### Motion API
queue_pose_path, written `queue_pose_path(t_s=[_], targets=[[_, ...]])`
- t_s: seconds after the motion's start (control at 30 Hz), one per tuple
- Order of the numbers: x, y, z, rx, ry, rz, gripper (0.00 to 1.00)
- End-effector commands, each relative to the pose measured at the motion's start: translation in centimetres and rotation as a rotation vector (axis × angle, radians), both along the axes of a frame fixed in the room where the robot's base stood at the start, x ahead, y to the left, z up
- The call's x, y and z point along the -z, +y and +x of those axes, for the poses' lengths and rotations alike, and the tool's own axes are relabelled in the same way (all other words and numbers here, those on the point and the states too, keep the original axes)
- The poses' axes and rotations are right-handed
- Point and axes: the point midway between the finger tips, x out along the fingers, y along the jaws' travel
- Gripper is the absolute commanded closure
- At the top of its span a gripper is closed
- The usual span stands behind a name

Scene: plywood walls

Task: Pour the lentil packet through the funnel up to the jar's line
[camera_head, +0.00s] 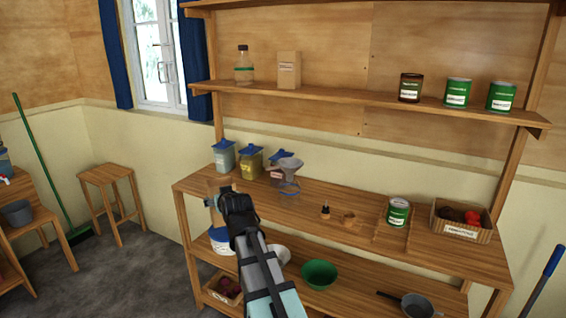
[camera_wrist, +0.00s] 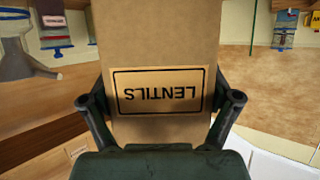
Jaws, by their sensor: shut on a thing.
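My gripper (camera_head: 238,203) is shut on the lentil packet (camera_wrist: 150,45), a tan packet whose LENTILS label reads upside down in the wrist view. Both fingers (camera_wrist: 160,108) press its sides. In the head view the packet is mostly hidden by my gripper. The grey funnel (camera_head: 291,164) sits on top of the clear jar (camera_head: 289,187) on the worktop, to the right of and behind my gripper. A blue band shows on the jar. The funnel also shows upside down at the left of the wrist view (camera_wrist: 18,60). The packet is apart from it.
Blue-lidded containers (camera_head: 250,163) stand close behind the funnel. A shelf (camera_head: 340,98) runs above. The worktop right of the jar has some free room.

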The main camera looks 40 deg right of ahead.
Motion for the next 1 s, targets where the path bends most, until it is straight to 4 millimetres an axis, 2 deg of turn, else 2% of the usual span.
queue_pose_path(t_s=[0.03,0.1,0.6,0.8,1.0], targets=[[-0.2,-2.3,0.2,0.025,-0.002,-0.001,0.68],[-0.3,-5.0,0.2,0.05,-0.002,0.0,0.68],[-1.2,-23.2,-1.5,0.19,-0.004,0.0,0.68],[-1.8,-29.7,-2.9,0.219,-0.004,-0.001,0.68],[-2.4,-35.0,-4.2,0.228,-0.004,-0.002,0.68]])
